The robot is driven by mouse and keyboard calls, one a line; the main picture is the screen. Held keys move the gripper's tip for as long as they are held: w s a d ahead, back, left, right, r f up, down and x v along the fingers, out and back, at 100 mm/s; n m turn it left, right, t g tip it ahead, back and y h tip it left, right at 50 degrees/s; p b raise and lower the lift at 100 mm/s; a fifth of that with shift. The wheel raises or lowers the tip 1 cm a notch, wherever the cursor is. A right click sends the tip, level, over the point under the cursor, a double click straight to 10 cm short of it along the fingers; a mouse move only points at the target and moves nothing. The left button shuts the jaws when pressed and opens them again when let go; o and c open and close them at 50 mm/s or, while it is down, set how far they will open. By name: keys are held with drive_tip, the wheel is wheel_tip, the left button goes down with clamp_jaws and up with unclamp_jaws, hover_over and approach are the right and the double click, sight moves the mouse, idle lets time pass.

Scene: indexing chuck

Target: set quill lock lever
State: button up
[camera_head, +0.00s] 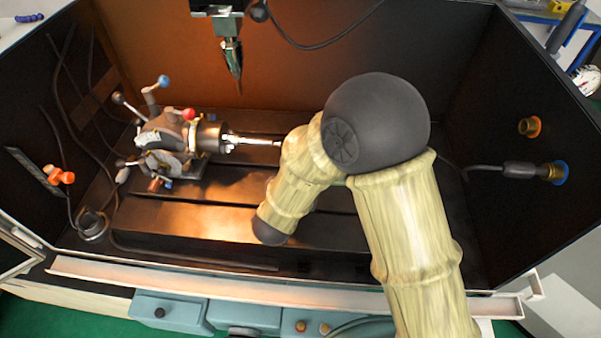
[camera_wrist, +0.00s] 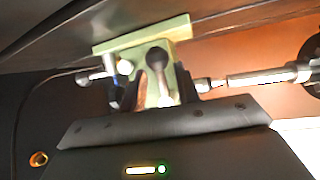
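In the wrist view a pale green tailstock block (camera_wrist: 182,62) stands on the dark table, which shows at the top of this tilted picture. A lever with a black ball knob (camera_wrist: 157,58) shows in front of the block; I take it for the quill lock lever. My gripper (camera_wrist: 159,82) has its two dark fingers apart, one on each side of the lever in the picture. I cannot tell whether either finger touches it. The quill tip (camera_wrist: 203,84) points right, towards a metal shaft (camera_wrist: 262,76). In the head view my arm hides the gripper and tailstock.
The indexing chuck (camera_head: 170,140), with red and blue knobbed levers, stands at the left of the enclosure. A tool spindle (camera_head: 231,60) hangs above the table. A cable connector (camera_head: 530,170) sticks out from the right wall. The slotted table front is clear at left.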

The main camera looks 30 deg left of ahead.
drive_tip(key=shift+w+r, duration=0.15)
drive_tip(key=shift+r, duration=0.1)
drive_tip(key=shift+s+r, duration=0.35)
drive_tip(key=shift+s, duration=0.3)
drive_tip(key=v, duration=1.6)
drive_tip(key=shift+d+f, duration=0.2)
drive_tip(key=shift+f, duration=0.05)
drive_tip(key=shift+w, duration=0.1)
